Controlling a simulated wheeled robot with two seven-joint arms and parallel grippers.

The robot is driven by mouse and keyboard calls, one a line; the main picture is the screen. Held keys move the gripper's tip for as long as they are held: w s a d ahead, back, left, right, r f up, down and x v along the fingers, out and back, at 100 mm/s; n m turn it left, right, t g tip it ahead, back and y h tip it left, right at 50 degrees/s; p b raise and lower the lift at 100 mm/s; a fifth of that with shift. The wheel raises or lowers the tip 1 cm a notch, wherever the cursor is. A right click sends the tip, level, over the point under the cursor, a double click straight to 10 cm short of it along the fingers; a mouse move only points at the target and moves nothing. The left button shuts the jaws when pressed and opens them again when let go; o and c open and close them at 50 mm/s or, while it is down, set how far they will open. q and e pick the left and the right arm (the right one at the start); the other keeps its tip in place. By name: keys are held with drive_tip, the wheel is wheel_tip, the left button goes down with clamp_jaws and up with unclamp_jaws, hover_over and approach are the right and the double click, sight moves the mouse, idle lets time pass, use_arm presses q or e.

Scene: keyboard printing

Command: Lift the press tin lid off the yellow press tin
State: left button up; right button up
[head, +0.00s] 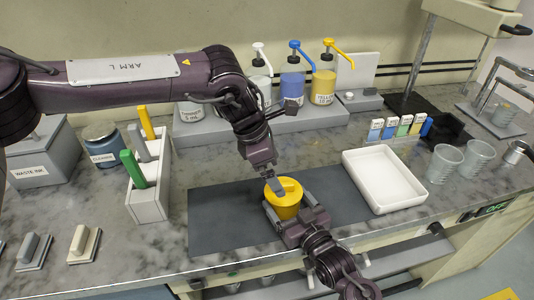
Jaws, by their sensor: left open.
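The yellow press tin (287,211) stands on the dark mat in the middle of the counter. Its yellow press tin lid (290,184) is on top. My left gripper (275,187) comes down from above with its fingertips at the lid, partly covering it; it is open. I cannot tell whether the fingers touch the lid. My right gripper (288,213) comes from the front with a finger on each side of the tin body and appears shut on it. The tin's lower front is hidden by the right gripper.
The dark mat (220,215) has free room left of the tin. A white tray (385,180) lies to the right, with clear cups (444,163) beyond it. A rack (148,195) with coloured-handled tools stands left. Pump bottles (292,85) stand on a ledge behind.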

sight(284, 184)
use_arm(q)
drive_tip(key=x, duration=0.6)
drive_tip(key=shift+d+f, duration=0.15)
drive_tip(key=shift+f, duration=0.1)
drive_tip(key=c, duration=1.2)
drive_tip(key=shift+r, duration=0.1)
drive_tip(key=shift+r, duration=0.1)
drive_tip(key=shift+r, duration=1.3)
drive_tip(key=shift+r, duration=0.15)
